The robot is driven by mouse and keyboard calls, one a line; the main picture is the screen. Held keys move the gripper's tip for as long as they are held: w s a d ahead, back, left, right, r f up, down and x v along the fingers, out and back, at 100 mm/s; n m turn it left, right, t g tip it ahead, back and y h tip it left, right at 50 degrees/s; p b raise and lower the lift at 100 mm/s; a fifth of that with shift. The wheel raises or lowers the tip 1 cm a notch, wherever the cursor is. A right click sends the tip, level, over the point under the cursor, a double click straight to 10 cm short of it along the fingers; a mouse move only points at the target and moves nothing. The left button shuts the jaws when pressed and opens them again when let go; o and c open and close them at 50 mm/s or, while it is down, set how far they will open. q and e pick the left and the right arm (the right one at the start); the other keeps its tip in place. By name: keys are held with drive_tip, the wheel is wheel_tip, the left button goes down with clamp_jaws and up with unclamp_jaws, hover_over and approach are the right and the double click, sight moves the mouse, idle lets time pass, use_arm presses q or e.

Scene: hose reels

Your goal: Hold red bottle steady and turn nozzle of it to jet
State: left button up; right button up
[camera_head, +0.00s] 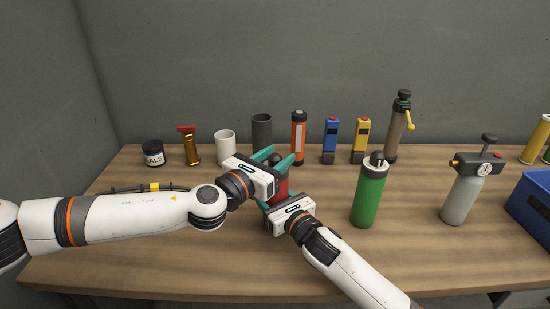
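The red bottle (282,186) stands upright on the table near the middle, partly hidden by both of my grippers. Its dark top (277,158) shows between the teal fingers of my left gripper (279,155), which reaches in from the left at the height of the nozzle. Those fingers look apart, one on each side of the top. The nozzle's setting cannot be read. My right gripper (284,201) comes from the front right, lower down, with its teal fingers at the bottle's body. Its grip is partly hidden by its own housing, so I cannot tell whether it is closed.
A green bottle (369,194) stands close to the right, then a grey bottle (464,190) with a gauge. Behind are a dark cup (262,130), an orange tube (298,132) and several tools. A blue bin (531,208) is far right. The front left tabletop is clear.

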use_arm(q)
drive_tip(key=c, duration=0.8)
drive_tip(key=shift+o, duration=0.2)
drive_tip(key=shift+d+n+t+y, duration=0.1)
drive_tip(key=shift+n+t+y, duration=1)
drive_tip(key=shift+n+y, duration=0.45)
drive_tip(key=shift+n+t+y, duration=0.5)
drive_tip(key=shift+n+y, duration=0.25)
drive_tip(key=shift+y, duration=0.9)
use_arm(e)
drive_tip(key=shift+f, duration=0.1)
use_arm(q)
drive_tip(key=o, duration=1)
